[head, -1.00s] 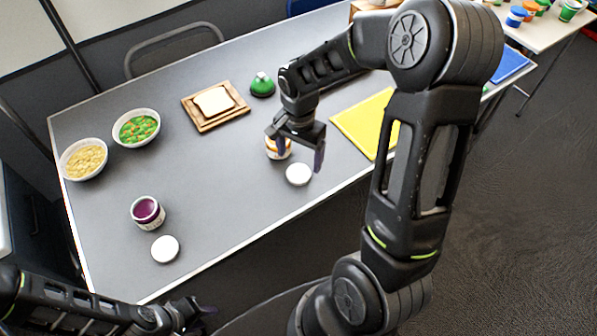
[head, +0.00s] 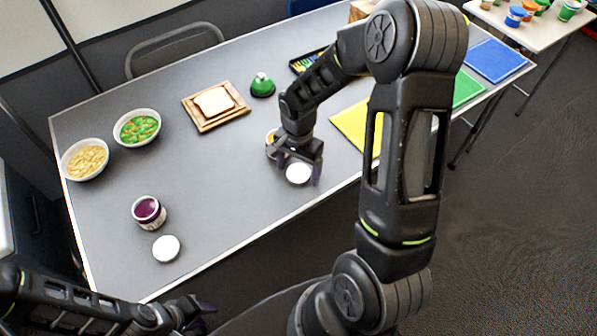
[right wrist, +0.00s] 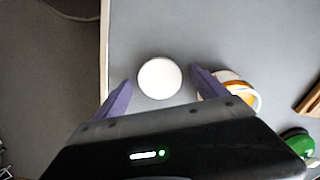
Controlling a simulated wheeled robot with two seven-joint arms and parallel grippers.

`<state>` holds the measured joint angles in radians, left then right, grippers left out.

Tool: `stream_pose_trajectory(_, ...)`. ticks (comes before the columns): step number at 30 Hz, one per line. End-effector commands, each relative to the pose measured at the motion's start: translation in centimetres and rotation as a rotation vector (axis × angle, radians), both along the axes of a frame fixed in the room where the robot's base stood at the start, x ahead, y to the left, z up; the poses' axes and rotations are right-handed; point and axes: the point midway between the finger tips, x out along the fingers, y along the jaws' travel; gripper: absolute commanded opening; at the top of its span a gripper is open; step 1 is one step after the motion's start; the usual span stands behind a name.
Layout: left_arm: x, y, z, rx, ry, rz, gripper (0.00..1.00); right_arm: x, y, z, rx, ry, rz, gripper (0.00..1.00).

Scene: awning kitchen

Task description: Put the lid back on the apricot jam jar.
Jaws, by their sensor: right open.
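The apricot jam jar (head: 271,142) stands open on the grey table, mostly hidden behind my right gripper in the head view. Its orange top shows in the right wrist view (right wrist: 245,96), just right of the right finger. A white round lid (head: 298,174) lies flat on the table in front of the jar; in the right wrist view the lid (right wrist: 160,78) sits between and a little beyond the fingertips. My right gripper (head: 298,175) is open and empty over the lid, fingers to either side. My left gripper (head: 205,309) is low at the front, off the table; its jaw opening is unclear.
A purple jam jar (head: 149,212) stands open at left with another white lid (head: 166,248) in front. Two bowls (head: 84,159), a bread board (head: 214,118) and a green bell-like object (head: 262,85) stand behind. A yellow mat (head: 352,128) lies right. The table's middle is clear.

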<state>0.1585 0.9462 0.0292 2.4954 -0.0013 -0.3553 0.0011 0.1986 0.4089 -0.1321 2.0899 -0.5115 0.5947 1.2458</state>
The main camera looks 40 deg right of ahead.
Motion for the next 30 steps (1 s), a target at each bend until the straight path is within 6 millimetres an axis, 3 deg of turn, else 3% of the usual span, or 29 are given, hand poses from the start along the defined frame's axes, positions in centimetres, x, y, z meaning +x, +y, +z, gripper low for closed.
stream_pose_trajectory(9,0.0,0.0,0.0,0.0,0.0,0.0,0.36,0.0,-0.01,0.03,0.0,0.0,0.0,0.83)
stream_pose_trajectory(30,0.0,0.0,0.0,0.0,0.0,0.0,0.36,0.0,-0.01,0.03,0.0,0.0,0.0,0.26)
